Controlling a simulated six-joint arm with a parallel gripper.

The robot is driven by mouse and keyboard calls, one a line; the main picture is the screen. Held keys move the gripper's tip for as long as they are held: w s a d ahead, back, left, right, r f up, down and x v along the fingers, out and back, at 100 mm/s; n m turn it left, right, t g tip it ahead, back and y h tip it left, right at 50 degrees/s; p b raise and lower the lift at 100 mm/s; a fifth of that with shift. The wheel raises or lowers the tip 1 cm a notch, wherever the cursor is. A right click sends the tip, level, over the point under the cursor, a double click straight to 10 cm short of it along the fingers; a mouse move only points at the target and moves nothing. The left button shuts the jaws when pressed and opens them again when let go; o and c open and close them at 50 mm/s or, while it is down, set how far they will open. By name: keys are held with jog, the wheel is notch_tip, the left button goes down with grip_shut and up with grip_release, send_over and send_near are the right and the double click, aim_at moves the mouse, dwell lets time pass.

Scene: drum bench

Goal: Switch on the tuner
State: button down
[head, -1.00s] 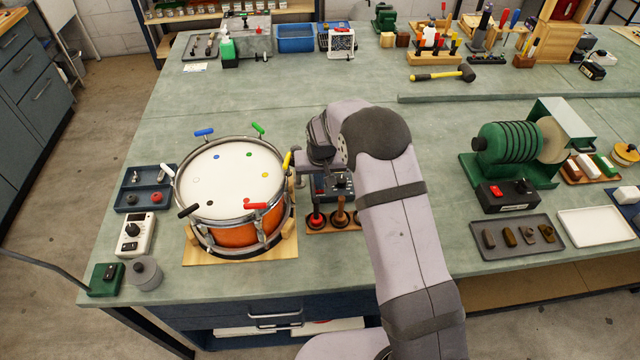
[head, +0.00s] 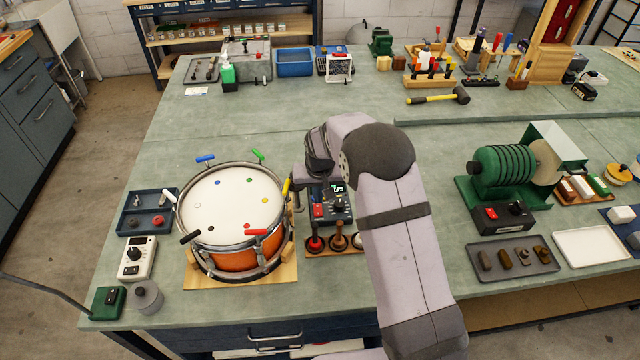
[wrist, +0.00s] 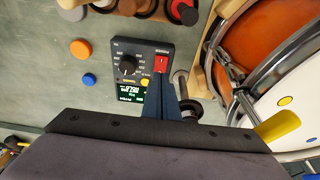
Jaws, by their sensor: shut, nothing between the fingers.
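The tuner (head: 338,205) is a dark box on the bench just right of the drum. In the wrist view the tuner (wrist: 128,48) has a black knob (wrist: 127,65), a red rocker switch (wrist: 161,64) and a display (wrist: 130,94) lit with pale green text. The display (head: 337,187) also glows in the head view. My gripper (wrist: 164,88) is shut and empty, its fingertips close by the red switch in the wrist view. Whether they touch it I cannot tell. In the head view my wrist stands behind the tuner and the fingertips are hard to make out.
The orange drum (head: 236,259) with coloured key handles stands close left of the tuner. A rack of round-headed tools (head: 337,242) sits in front of it. A white box with a knob (head: 134,260) is farther left.

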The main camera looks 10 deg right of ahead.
jog(key=s+r+b, duration=0.3)
jog(key=s+r, duration=0.1)
jog(key=r, duration=0.4)
jog(key=shift+s, duration=0.2)
dwell(0.3)
jog(key=s+d+f+g, duration=0.1)
jog(key=s+d, duration=0.3)
jog(key=s, duration=0.9)
jog(key=s+d+f+g, duration=0.1)
jog(key=s+d, duration=0.3)
jog(key=s, duration=1)
jog(key=shift+s+d+f+g, duration=0.2)
jog(key=shift+s+f+g, duration=0.15)
jog(key=shift+f, duration=0.25)
